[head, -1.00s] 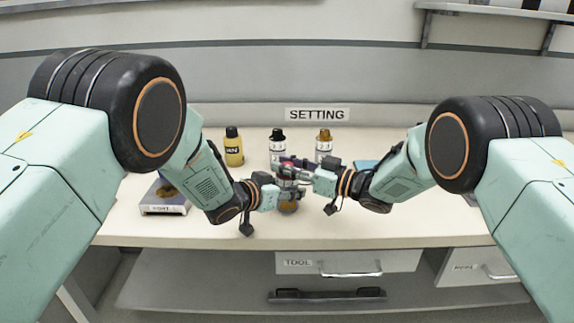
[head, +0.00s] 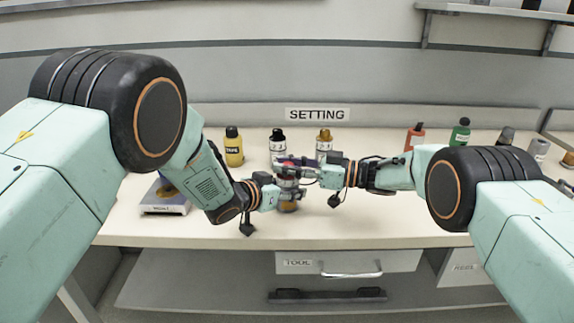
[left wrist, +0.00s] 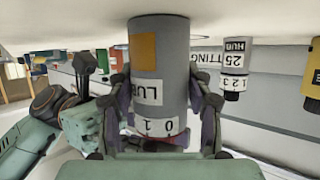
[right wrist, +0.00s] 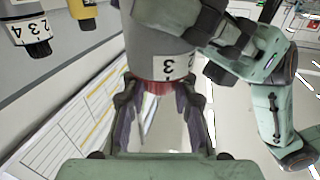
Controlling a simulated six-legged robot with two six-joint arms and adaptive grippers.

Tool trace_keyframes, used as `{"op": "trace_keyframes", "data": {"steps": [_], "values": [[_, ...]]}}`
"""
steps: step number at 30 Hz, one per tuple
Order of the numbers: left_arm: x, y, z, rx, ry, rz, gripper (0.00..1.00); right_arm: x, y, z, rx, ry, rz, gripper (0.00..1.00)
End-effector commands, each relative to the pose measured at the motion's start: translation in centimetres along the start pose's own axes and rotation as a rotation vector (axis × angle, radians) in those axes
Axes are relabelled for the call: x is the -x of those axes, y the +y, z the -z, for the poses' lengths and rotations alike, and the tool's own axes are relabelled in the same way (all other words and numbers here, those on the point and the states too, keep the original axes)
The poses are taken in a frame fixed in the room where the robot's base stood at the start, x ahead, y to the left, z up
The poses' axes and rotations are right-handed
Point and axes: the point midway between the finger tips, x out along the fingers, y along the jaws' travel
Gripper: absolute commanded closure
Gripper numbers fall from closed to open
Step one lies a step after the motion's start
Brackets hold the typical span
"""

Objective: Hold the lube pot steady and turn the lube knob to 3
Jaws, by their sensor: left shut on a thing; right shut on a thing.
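The lube pot (head: 288,206) stands on the bench between my two grippers. In the left wrist view it is a grey cylinder (left wrist: 160,55), seen upside down, with an orange patch, a "LUB" label and a band reading 0 and 1. My left gripper (head: 281,195) is shut around its body. In the right wrist view the pot (right wrist: 160,40) shows a label with a 3, beside the red lube knob (right wrist: 152,86). My right gripper (head: 290,171) is shut on the knob, above the left one. I cannot make out a pointer mark.
Behind the pot stand a yellow bottle (head: 234,149), a white-labelled black-capped bottle (head: 277,147) and a gold-capped one (head: 324,147). Red (head: 415,138) and green (head: 460,134) bottles stand to the right. The bench front right is clear.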

Motion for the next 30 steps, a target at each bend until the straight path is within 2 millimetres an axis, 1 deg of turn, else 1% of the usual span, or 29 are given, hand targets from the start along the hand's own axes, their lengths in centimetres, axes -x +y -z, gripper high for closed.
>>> {"op": "trace_keyframes", "data": {"steps": [1,13,14,15,22,30], "values": [[0.03,-0.07,-0.22,0.002,-0.005,0.003,0.87,0.06,0.05,0.2,0.003,0.002,0.003,1.0],[0.05,-0.15,-0.24,0.003,-0.006,0.004,0.87,0.09,0.03,0.18,0.003,0.001,0.007,1.0],[0.05,-0.15,-0.24,0.003,-0.006,0.004,0.87,0.09,0.03,0.18,0.004,0.001,0.007,0.74],[0.05,-0.15,-0.24,0.003,-0.006,0.004,0.87,0.09,0.03,0.18,0.003,0.001,0.007,0.71],[0.03,-0.1,-0.2,0.002,-0.005,0.003,0.87,0.07,0.01,0.06,0.002,0.0,0.006,0.51],[0.02,-0.06,-0.14,0.001,-0.004,0.002,0.87,0.07,0.0,-0.02,0.001,-0.001,0.005,0.5]]}}
